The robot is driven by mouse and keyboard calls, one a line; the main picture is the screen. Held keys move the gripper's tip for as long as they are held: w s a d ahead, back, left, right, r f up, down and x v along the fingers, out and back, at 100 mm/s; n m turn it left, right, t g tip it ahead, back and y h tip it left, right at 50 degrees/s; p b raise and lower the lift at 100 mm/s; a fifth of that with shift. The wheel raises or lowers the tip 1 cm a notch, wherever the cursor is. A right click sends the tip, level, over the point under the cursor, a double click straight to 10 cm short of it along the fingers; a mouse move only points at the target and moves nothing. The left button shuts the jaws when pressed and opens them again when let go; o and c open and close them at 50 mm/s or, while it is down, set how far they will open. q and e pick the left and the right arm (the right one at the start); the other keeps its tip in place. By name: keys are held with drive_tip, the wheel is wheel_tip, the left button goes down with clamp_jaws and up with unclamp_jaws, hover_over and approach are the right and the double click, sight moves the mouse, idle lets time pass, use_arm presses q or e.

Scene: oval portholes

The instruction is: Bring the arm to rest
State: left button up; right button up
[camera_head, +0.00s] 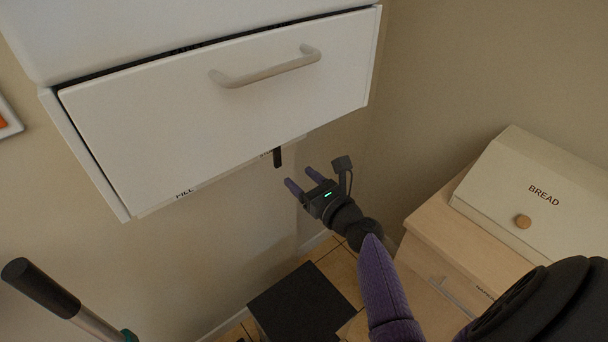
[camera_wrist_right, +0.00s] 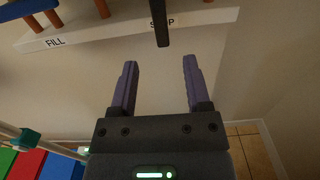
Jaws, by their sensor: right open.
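My right arm (camera_head: 385,285) reaches in from the lower right of the head view. Its gripper (camera_head: 304,179) is open, with two purple fingers apart and nothing between them. The gripper is below the white wall cabinet (camera_head: 215,110), close to a short dark lever (camera_head: 277,157) under its lower edge. In the right wrist view the open fingers (camera_wrist_right: 160,63) point toward that lever (camera_wrist_right: 161,22), which hangs beyond the fingertips, apart from them. My left gripper is not in view.
The cabinet front has a pale handle (camera_head: 266,70). Its lower strip (camera_wrist_right: 110,35) reads "FILL" and another partly hidden word. A bread box (camera_head: 540,195) stands on a wooden cabinet (camera_head: 470,240) at right. A dark block (camera_head: 303,303) is below. A dark-handled rod (camera_head: 40,288) shows at lower left.

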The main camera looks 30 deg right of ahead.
drive_tip(key=shift+s, duration=0.35)
drive_tip(key=s+a+f+n+g+b, duration=0.1)
drive_tip(key=s+a+f+n+g, duration=0.25)
drive_tip(key=s+f+n, duration=0.45)
drive_tip(key=s+a+f+n+g+b, duration=0.1)
drive_tip(key=s+a+f+n+g, duration=0.25)
drive_tip(key=f, duration=0.85)
drive_tip(key=s+a+f+n+g, duration=0.1)
drive_tip(key=s+f+n+g, duration=0.4)
drive_tip(key=f+n, duration=0.4)
drive_tip(key=s+f+n+g, duration=0.2)
drive_tip(key=s+f+n, duration=0.3)
drive_tip(key=s+n, duration=0.3)
drive_tip(key=s+a+f+n+g+h+b, duration=0.1)
drive_tip(key=s+f+n+g, duration=0.2)
drive_tip(key=s+n, duration=0.6)
drive_tip(key=s+f, duration=0.2)
drive_tip(key=s, duration=0.5)
drive_tip(key=shift+a, duration=0.15)
